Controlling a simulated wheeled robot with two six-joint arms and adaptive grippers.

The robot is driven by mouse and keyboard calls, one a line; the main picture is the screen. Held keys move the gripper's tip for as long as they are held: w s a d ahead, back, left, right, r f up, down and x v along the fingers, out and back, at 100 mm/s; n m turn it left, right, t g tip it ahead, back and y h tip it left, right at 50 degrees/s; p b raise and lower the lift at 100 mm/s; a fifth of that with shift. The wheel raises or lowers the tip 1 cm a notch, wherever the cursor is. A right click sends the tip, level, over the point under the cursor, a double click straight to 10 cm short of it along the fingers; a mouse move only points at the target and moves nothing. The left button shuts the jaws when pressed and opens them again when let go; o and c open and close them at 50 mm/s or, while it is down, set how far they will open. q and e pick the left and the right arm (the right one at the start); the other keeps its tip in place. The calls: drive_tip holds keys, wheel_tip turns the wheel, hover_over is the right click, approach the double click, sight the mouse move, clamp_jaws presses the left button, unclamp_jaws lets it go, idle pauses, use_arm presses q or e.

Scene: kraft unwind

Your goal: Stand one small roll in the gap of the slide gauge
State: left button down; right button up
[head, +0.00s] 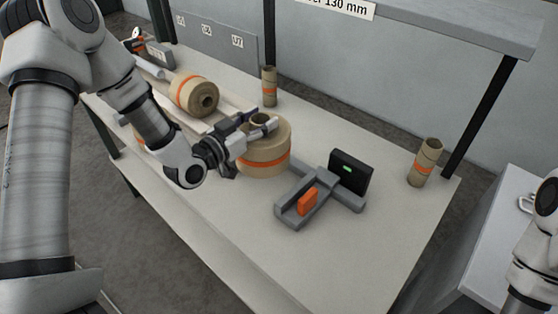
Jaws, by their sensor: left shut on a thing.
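The grey slide gauge (292,213) lies on the table at the centre right, with an orange slider (307,202) and a dark block (350,172) with a green display. Another small roll (269,88) stands at the back. I cannot tell if the tube is the large roll's core or a separate small roll. My right gripper is out of view.
Another large roll (188,91) lies on its side at the back left. A rack frame (489,108) with a shelf stands behind the table. The front of the table (352,252) is clear. A pale cabinet (495,215) stands to the right.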

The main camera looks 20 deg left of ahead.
sight(241, 164)
use_arm(q)
drive_tip(key=shift+w+f, duration=0.15)
drive_tip(key=shift+f, duration=0.05)
wheel_tip(241, 164, down, 9)
drive_tip(key=shift+f+p, duration=0.1)
drive_tip(key=shift+p, duration=0.45)
drive_tip(key=shift+f, duration=0.1)
drive_tip(key=shift+c, duration=2)
unclamp_jaws()
drive_tip(key=shift+s, duration=0.2)
drive_tip(key=v, duration=1.1)
drive_tip(key=shift+s+a+b, duration=0.2)
drive_tip(key=shift+b, duration=0.1)
drive_tip(key=shift+s, duration=0.25)
